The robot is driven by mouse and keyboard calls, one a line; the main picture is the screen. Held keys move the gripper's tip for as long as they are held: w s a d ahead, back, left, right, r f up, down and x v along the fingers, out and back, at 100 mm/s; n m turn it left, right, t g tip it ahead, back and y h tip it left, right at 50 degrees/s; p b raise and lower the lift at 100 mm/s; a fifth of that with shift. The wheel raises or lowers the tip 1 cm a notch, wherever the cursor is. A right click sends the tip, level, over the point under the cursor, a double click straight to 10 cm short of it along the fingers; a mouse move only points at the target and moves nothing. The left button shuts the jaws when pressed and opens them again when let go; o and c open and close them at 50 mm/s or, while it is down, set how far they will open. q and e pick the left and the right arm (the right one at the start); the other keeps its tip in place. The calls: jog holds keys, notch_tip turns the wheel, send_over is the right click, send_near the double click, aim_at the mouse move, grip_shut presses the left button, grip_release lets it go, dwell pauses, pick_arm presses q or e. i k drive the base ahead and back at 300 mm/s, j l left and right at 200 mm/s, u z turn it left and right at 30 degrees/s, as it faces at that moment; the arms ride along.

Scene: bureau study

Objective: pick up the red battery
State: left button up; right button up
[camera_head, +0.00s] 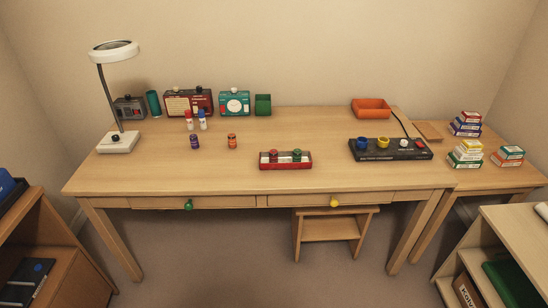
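Several small cylinders that look like batteries are on the wooden desk (340,130). A red-capped item (273,156) and a green-capped item (297,155) sit in a red holder (262,166) near the desk's front middle. An orange-red cylinder (232,141) and a purple cylinder (194,142) stand upright left of the holder. Behind them stand a white cylinder with a red top (189,120) and one with a blue top (202,120). Which of these is the red battery I cannot tell for sure at this size. Neither of my grippers is in view.
A desk lamp (118,142) stands at the left. Radio-like boxes (180,103) line the back. A black panel with coloured knobs (390,151) and an orange tray (371,108) are at the right. Stacked small boxes (466,154) are on a side table. A stool (333,228) is below.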

aim_at(273, 153)
jog(key=i+l, duration=0.15)
jog(key=i, duration=0.4)
jog(key=i+l, duration=0.1)
jog(key=i, duration=0.4)
